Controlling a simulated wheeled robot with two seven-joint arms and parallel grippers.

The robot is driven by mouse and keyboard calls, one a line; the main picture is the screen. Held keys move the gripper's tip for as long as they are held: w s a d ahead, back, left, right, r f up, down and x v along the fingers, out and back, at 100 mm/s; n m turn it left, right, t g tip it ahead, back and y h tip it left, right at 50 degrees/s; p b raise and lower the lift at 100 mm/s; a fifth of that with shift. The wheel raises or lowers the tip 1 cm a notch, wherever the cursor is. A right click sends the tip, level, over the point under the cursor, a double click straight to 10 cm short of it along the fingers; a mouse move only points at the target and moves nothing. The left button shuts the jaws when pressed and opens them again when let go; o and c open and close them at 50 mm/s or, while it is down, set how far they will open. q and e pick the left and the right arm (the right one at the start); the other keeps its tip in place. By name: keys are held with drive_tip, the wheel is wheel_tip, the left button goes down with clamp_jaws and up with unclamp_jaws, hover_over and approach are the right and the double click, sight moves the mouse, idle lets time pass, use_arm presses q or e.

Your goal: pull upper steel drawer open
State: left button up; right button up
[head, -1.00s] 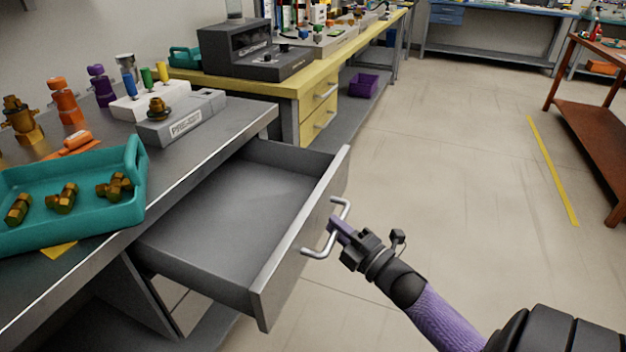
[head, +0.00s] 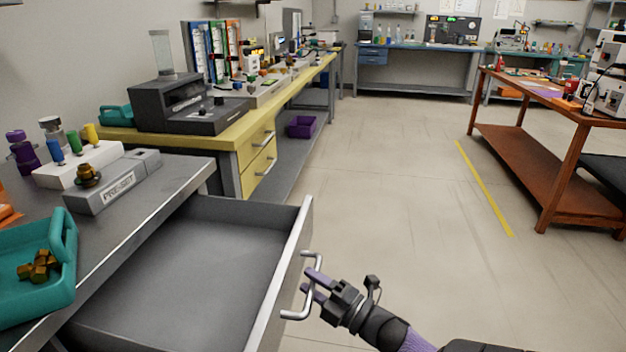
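The upper steel drawer (head: 190,270) stands wide open from the grey steel bench (head: 150,215), and its visible inside is empty. Its silver bar handle (head: 312,266) is on the front panel, facing right. My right gripper (head: 308,279) comes in from the lower right. Its two purple fingers are spread apart at the handle, with the tips close to the bar. I cannot tell whether they touch it. My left gripper is not in view.
A teal tray (head: 62,285) with brass fittings and a grey fixture block (head: 110,193) sit on the steel bench. A yellow bench (head: 232,150) with drawers stands beyond. The floor (head: 390,210) to the right is clear up to a red-brown table (head: 545,165).

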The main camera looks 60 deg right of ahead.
drive_tip(key=shift+s, duration=0.25)
use_arm(q)
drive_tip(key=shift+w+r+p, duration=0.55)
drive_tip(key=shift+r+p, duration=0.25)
drive_tip(key=shift+p, duration=0.15)
use_arm(e)
drive_tip(key=s+f, duration=0.1)
drive_tip(key=s, duration=0.8)
drive_tip(key=shift+f, duration=0.4)
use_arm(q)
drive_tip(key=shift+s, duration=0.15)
use_arm(e)
drive_tip(key=shift+s, duration=0.1)
